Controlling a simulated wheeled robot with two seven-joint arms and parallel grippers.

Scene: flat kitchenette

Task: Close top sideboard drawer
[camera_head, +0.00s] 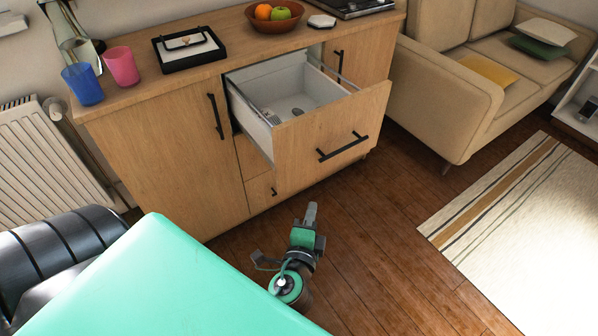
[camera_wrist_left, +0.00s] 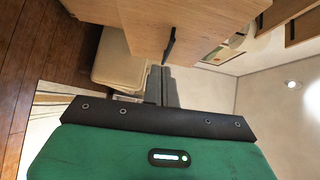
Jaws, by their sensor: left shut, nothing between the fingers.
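The top sideboard drawer (camera_head: 322,138) is pulled well out of the wooden sideboard (camera_head: 165,150). In the left wrist view, the shut fingers (camera_wrist_left: 169,85) point towards a wooden front with a dark handle (camera_wrist_left: 169,44), which appears to be the drawer front. My right gripper is not in view.
A fruit bowl (camera_head: 274,16), a black tray (camera_head: 188,47) and two cups (camera_head: 121,66) stand on the sideboard top. A beige sofa (camera_head: 450,95) stands to the right. The wooden floor (camera_head: 375,215) before the drawer is clear, with a striped rug (camera_head: 535,225) farther right.

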